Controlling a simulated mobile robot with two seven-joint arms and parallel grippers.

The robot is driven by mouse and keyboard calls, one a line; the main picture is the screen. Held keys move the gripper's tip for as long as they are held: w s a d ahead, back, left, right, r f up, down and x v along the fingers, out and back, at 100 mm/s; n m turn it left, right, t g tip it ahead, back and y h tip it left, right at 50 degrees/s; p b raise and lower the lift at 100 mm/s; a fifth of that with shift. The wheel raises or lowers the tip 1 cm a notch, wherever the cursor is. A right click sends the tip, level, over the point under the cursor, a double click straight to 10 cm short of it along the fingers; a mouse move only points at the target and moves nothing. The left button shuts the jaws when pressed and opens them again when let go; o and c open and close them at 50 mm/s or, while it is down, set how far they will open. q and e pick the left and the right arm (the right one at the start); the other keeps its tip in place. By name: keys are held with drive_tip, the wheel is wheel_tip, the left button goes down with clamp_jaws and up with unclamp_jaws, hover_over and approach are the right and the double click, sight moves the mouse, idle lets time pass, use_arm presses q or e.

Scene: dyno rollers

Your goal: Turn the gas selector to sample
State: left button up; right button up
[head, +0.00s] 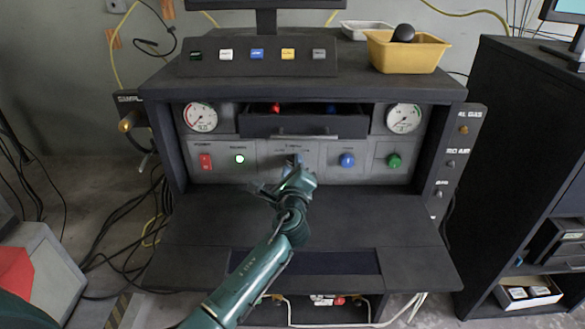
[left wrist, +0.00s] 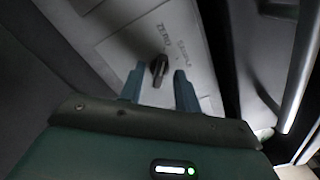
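The gas selector is a small dark knob (left wrist: 159,68) on a light grey panel in the left wrist view. The labels ZERO and, less clearly, SAMPLE show beside it. The knob's upper end appears to lean toward the ZERO label. My left gripper (left wrist: 158,80) is open, with one teal finger on each side of the knob and gaps visible; I see no clear contact. In the head view my left gripper (head: 290,177) is at the middle of the console front and hides most of the selector. My right gripper is not in view.
An open drawer (head: 290,125) juts out just above. The shelf (head: 385,225) below is clear.

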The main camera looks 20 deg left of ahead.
use_arm(q)
drive_tip(key=shift+w, duration=0.1)
drive_tip(key=shift+c, duration=0.4)
clamp_jaws()
